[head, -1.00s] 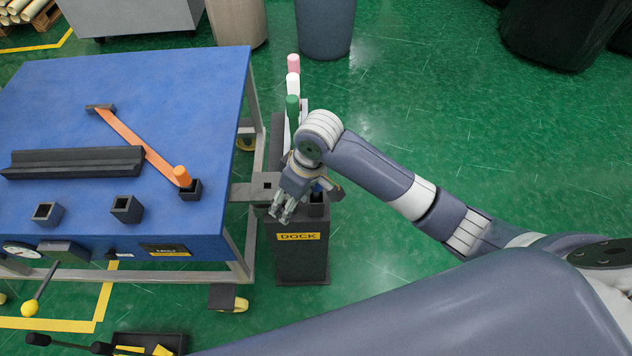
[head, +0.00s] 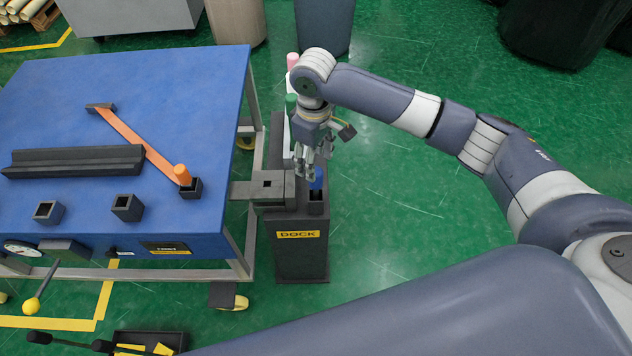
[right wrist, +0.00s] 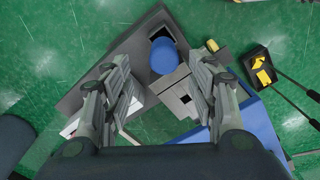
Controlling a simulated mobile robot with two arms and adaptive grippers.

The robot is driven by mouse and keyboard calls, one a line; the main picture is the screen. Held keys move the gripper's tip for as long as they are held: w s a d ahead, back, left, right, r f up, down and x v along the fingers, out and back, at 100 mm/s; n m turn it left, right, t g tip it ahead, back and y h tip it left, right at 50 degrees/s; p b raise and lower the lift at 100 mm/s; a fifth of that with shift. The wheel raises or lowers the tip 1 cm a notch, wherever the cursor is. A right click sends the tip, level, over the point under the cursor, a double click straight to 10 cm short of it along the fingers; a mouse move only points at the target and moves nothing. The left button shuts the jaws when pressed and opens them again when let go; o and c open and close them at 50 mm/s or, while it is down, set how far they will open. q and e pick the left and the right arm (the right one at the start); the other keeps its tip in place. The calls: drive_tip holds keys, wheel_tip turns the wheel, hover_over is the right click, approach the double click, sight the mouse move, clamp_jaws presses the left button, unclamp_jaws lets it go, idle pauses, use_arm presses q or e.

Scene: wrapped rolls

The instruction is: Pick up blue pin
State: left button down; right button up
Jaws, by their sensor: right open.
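The blue pin (head: 317,178) stands upright in a socket at the near end of the dark dock (head: 300,262). In the right wrist view the blue pin (right wrist: 164,56) shows its round top, just beyond and between the fingertips. My right gripper (head: 315,163) is open and empty, above and slightly behind the pin in the head view. In the right wrist view its two fingers (right wrist: 163,78) are spread wide on either side. The fingers do not appear to touch the pin. My left gripper is not in view.
A green pin (head: 291,103) and a pink pin (head: 292,60) stand farther back on the dock, with a white one mostly hidden by my arm. The blue table (head: 70,110) adjoins on the left, with an orange pin (head: 182,175). Floor right of the dock is clear.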

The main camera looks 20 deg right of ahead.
sight(316, 172)
drive_tip(key=f, duration=0.2)
drive_tip(key=s+f, duration=0.1)
drive_tip(key=f, duration=0.1)
drive_tip(key=shift+d+f+p, duration=0.1)
drive_tip(key=shift+f+p, duration=0.05)
drive_tip(key=shift+p, duration=0.15)
drive_tip(key=shift+f, duration=0.5)
drive_tip(key=shift+r, duration=0.1)
clamp_jaws()
